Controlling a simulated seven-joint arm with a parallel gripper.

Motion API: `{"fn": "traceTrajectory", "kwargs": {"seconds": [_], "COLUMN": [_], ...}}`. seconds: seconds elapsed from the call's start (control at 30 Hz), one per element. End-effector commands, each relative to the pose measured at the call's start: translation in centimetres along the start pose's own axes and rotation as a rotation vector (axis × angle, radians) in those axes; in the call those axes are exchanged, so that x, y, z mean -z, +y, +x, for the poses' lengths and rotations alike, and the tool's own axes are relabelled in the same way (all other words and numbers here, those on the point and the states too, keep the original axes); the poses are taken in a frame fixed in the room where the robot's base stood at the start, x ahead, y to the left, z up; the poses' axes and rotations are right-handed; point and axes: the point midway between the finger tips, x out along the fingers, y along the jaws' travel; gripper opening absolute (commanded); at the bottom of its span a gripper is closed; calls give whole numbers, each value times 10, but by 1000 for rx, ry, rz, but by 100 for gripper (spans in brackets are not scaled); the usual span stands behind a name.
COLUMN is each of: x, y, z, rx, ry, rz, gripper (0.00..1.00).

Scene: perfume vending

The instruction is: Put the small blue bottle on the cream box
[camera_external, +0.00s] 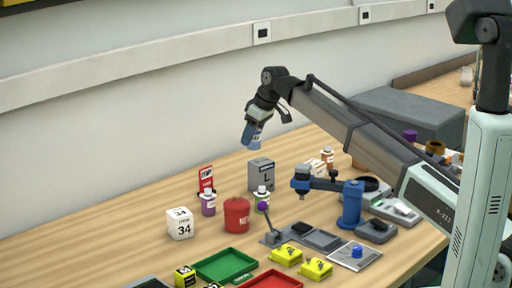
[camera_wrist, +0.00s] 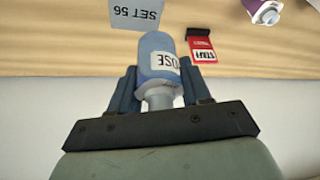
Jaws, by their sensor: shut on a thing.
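My gripper (camera_external: 257,121) is raised above the far side of the table, close to the wall. It is shut on a small blue bottle (camera_external: 251,136), which hangs below it, slightly tilted. In the wrist view the bottle (camera_wrist: 160,56) sits between the two fingers, its pale neck towards the palm and a white label reading "OSE" upside down. A pale, cream-looking box (camera_external: 315,167) stands on the table, right of the grey box and partly hidden by a blue device. My gripper is up and to the left of it, well apart.
A grey box (camera_external: 261,175) marked L, a white cube (camera_external: 180,224) marked 34, a red container (camera_external: 237,215), a red sign (camera_external: 206,178) and a purple bottle (camera_external: 208,205) stand below my gripper. A blue device (camera_external: 350,205) stands right. The table's far left is clear.

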Motion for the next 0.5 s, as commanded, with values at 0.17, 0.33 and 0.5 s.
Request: {"fn": "traceTrajectory", "kwargs": {"seconds": [0.17, 0.33, 0.5], "x": [-32, -64, -90], "y": [69, 124, 157], "z": [-24, -48, -66], "rx": [-33, -62, -83], "ry": [0, 0, 1], "rz": [79, 149, 200], "gripper": [18, 18, 18]}}
